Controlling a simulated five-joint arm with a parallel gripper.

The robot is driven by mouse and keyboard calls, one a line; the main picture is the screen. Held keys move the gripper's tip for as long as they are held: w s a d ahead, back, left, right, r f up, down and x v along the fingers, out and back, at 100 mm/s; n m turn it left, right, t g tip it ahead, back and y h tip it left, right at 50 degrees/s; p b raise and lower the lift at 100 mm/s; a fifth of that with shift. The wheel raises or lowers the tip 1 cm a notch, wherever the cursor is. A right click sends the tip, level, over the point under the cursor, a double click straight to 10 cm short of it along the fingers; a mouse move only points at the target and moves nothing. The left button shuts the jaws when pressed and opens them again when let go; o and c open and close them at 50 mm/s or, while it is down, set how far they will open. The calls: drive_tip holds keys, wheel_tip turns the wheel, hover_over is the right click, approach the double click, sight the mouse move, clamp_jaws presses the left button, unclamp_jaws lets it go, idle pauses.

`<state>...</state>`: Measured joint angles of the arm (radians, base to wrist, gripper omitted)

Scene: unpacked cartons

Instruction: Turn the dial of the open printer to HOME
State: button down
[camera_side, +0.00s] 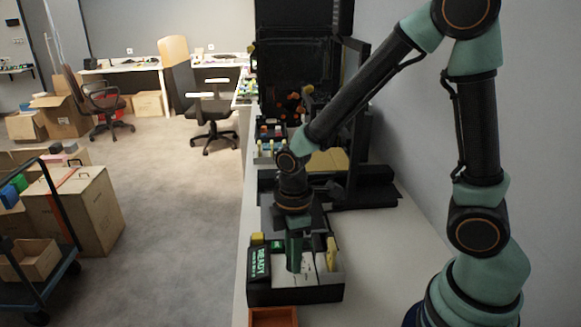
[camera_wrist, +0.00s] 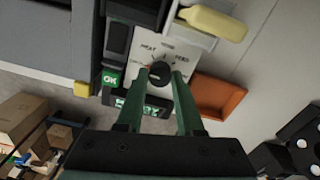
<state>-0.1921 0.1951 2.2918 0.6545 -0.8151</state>
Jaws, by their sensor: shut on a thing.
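The open printer (camera_side: 295,292) is a dark box on the white counter, with a lit green READY screen (camera_side: 259,262). In the wrist view its pale panel (camera_wrist: 190,68) carries the black round dial (camera_wrist: 159,72), with small words around it. HEAT and FEED can be made out; the word at the top is too small to read surely. The dial's pointer direction is unclear. My gripper (camera_wrist: 159,76) has its two green fingers on either side of the dial, shut on it. In the side view my gripper (camera_side: 300,262) reaches down onto the panel and hides the dial.
A yellow lever-like part (camera_wrist: 214,23) sits beside the panel, and a green OK button (camera_wrist: 111,78) lies on its other side. An orange tray (camera_side: 273,317) stands at the printer's near side. A large dark machine (camera_side: 295,75) stands behind. The counter right of the printer is clear.

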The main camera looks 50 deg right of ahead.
drive_tip(key=m, duration=0.4)
drive_tip(key=shift+m, duration=0.3)
drive_tip(key=m, duration=0.9)
drive_tip(key=shift+m, duration=1.8)
drive_tip(key=c, duration=0.5)
unclamp_jaws()
drive_tip(key=shift+c, duration=0.2)
